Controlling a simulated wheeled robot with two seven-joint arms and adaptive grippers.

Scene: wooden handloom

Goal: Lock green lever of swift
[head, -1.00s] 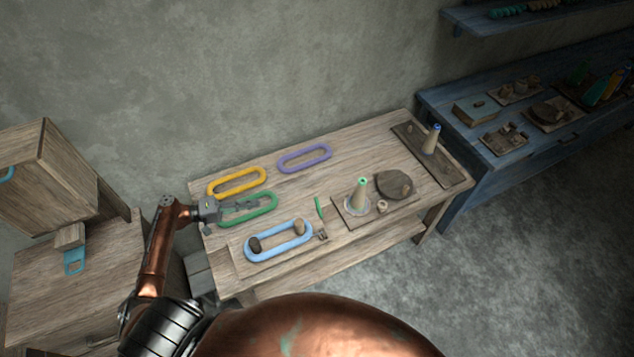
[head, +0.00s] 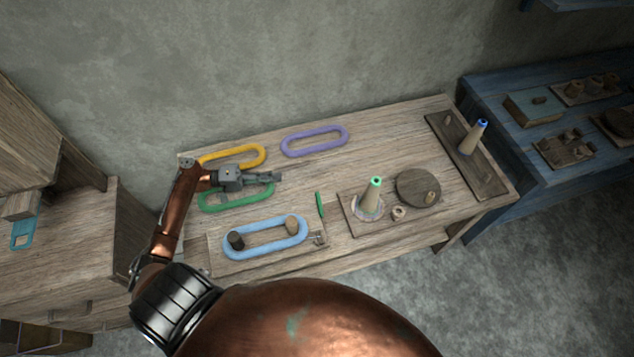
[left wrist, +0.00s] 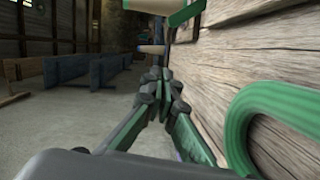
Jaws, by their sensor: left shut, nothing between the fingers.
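The green lever (head: 320,204) stands up at the right end of the swift's wooden board (head: 220,262), beside a small metal fitting (head: 319,238). A light blue yarn ring (head: 265,251) lies around two pegs on this board, one dark (head: 236,240) and one tan (head: 292,225). My left gripper (head: 279,176) is shut and empty, above the right end of the green ring (head: 215,207), behind and left of the lever and apart from it. In the left wrist view the fingertips (left wrist: 160,88) are together, and a green bar (left wrist: 185,12) shows beyond them.
A yellow ring (head: 255,150) and a purple ring (head: 315,151) lie at the back of the table. To the right are a cone with a green tip (head: 371,197), a round dark disc (head: 417,187) and a cone with a blue tip (head: 473,137). Bare wood lies between them.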

